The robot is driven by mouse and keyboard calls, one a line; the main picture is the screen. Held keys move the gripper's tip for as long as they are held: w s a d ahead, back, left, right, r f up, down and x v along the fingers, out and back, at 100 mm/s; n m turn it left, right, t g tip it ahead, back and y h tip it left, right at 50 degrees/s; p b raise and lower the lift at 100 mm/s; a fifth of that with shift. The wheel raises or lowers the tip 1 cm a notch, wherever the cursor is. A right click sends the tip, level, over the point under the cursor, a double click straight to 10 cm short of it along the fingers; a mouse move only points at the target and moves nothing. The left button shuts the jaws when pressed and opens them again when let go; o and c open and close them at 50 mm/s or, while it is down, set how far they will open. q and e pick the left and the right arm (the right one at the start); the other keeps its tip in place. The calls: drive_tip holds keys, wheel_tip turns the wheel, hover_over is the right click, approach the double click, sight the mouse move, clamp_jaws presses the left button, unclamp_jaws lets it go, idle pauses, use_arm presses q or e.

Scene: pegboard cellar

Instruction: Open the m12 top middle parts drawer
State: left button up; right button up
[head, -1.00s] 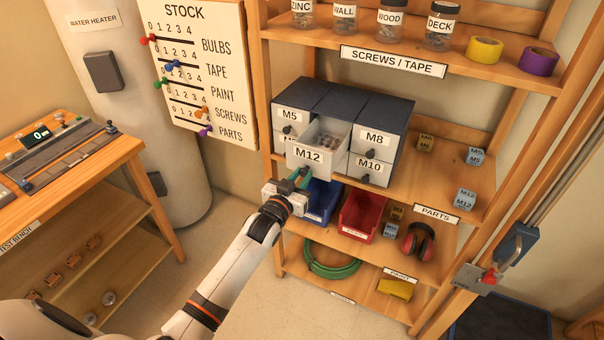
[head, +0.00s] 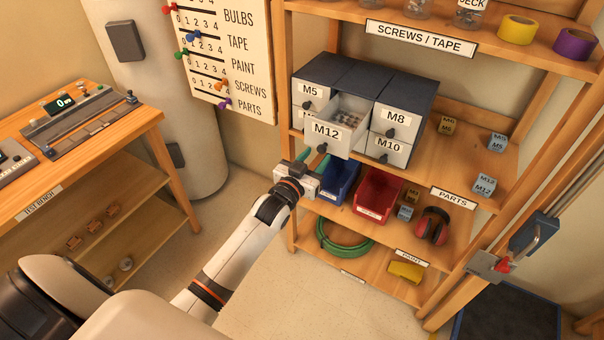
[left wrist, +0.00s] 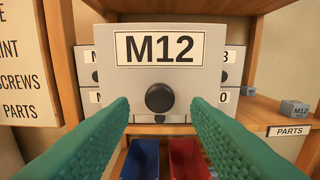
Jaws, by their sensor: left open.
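The M12 drawer (head: 345,141) is the top middle one in the dark-topped parts cabinet (head: 412,88). It stands pulled well out, with small parts visible inside. In the left wrist view, its light grey front (left wrist: 210,75) faces me, with a round dark knob (left wrist: 159,98) below the label. My left gripper (head: 314,162) is open, just in front of and below the drawer front. In the left wrist view, its green fingers (left wrist: 159,108) lie either side of the knob's line, apart from the knob and holding nothing. My right gripper is not in view.
The M5, M8 and M10 drawers (head: 387,148) look shut. Blue (head: 343,182) and red bins (head: 376,196) sit on the shelf below. A shelf upright (head: 287,190) stands left of the bins. The floor before the rack is clear.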

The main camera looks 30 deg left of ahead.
use_arm(q)
drive_tip(key=s+b, duration=0.1)
drive_tip(key=s, duration=0.8)
drive_tip(key=shift+s+a, duration=0.2)
drive_tip(key=shift+s, duration=0.15)
drive_tip(key=s+d+f+g, duration=0.1)
drive_tip(key=s+f+g, duration=0.3)
drive_tip(key=f, duration=0.8)
drive_tip(key=s+f+g, duration=0.2)
drive_tip(key=s+f, duration=0.3)
drive_tip(key=f, duration=0.7)
drive_tip(key=s+d+f+g, duration=0.1)
drive_tip(key=s+f+g, duration=0.3)
drive_tip(key=f, duration=0.8)
drive_tip(key=s+f+g, duration=0.2)
drive_tip(key=s+f, duration=0.3)
drive_tip(key=s, duration=0.5)
drive_tip(key=s+d+f+m+g, duration=0.1)
drive_tip(key=s+f, duration=0.4)
drive_tip(key=s, duration=0.5)
drive_tip(key=s+d+f+m+g, duration=0.1)
drive_tip(key=s+f+g, duration=0.3)
drive_tip(key=s, duration=0.6)
wheel_tip(320, 180, down, 2)
drive_tip(key=shift+s+f+y, duration=0.1)
drive_tip(key=shift+s+y, duration=0.1)
drive_tip(key=shift+y, duration=0.1)
